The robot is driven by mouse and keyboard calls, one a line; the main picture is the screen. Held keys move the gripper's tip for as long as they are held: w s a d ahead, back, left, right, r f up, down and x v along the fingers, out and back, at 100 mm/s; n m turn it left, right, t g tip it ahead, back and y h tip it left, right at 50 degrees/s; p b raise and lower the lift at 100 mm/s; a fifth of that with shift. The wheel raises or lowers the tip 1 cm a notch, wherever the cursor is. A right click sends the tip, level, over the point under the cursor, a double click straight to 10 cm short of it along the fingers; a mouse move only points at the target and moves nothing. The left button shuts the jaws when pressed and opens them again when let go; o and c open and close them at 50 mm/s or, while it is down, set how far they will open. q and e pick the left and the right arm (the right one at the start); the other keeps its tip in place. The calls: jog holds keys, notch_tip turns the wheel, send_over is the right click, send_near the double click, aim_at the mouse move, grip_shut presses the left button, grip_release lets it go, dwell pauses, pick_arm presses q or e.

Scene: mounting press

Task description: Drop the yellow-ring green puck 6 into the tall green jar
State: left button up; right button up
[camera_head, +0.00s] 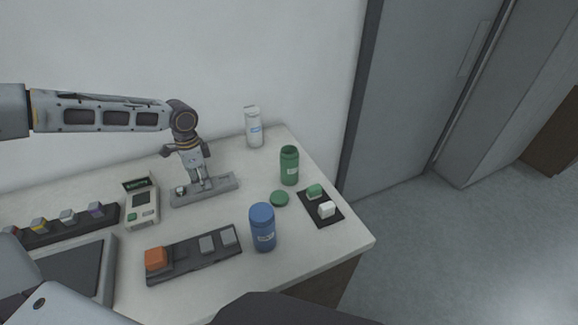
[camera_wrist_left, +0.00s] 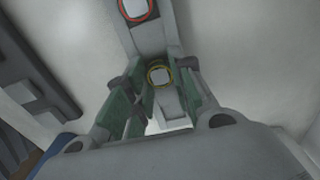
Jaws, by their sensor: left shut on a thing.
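The tall green jar (camera_head: 289,168) stands upright and open toward the back right of the table. A green lid (camera_head: 279,198) lies flat in front of it. My left gripper (camera_head: 201,184) points down at a grey rack (camera_head: 222,187). In the left wrist view its fingers (camera_wrist_left: 157,88) are shut on the yellow-ring puck (camera_wrist_left: 159,76), which shows a pale top inside a yellow ring. I cannot tell whether the puck still touches the rack. A red-ring puck (camera_wrist_left: 135,9) sits farther along the rack. My right gripper is not in view.
A blue jar (camera_head: 262,229), a white bottle (camera_head: 253,128) and a black mat (camera_head: 326,213) with green and white blocks surround the green jar. A dark tray (camera_head: 191,259) lies in front, and a small device (camera_head: 141,207) stands left of the rack.

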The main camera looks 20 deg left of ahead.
pick_arm(q)
jog(key=shift+r+p, duration=2.7)
jog(key=shift+r, duration=0.75)
